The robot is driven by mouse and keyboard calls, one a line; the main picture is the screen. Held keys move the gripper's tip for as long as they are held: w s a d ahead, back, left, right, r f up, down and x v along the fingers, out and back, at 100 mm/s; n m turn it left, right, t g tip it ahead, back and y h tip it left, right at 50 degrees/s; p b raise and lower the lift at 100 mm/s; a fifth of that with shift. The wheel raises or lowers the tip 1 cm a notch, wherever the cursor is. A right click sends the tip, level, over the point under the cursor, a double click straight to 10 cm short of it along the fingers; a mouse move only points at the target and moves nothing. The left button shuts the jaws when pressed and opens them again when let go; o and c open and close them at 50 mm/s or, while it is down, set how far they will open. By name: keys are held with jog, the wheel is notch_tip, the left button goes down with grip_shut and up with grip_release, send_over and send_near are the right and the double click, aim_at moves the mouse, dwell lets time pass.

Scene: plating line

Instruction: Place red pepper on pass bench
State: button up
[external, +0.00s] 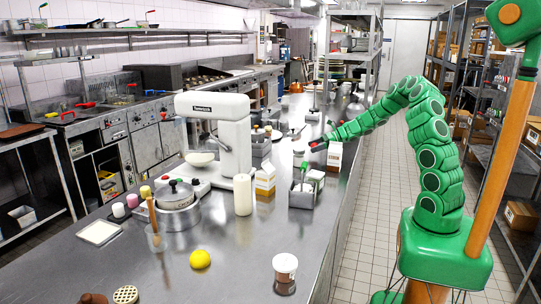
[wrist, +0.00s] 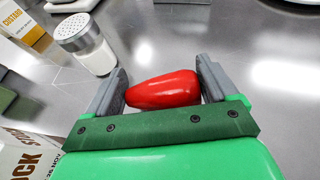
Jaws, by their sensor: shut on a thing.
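The red pepper (wrist: 163,90) is long and glossy. In the wrist view it lies crosswise between the two grey fingers of my gripper (wrist: 165,88), which is shut on it. In the external view my gripper (external: 318,145) is at the end of the green arm, over the long steel bench (external: 240,262), close to a carton. There the pepper shows only as a small dark red patch. Steel surface shows beyond the pepper in the wrist view. I cannot tell how high the pepper is above it.
A salt shaker (wrist: 85,43) stands left of my gripper, with a custard carton (wrist: 26,27) behind it. A stock carton (wrist: 25,155) is at the lower left. In the external view a mixer (external: 222,130), a yellow lemon (external: 200,259) and a jar (external: 285,268) stand on the bench. Steel ahead is clear.

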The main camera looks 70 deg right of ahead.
jog(key=shift+f, duration=1.65)
jog(key=shift+f, duration=0.15)
jog(key=o, duration=0.8)
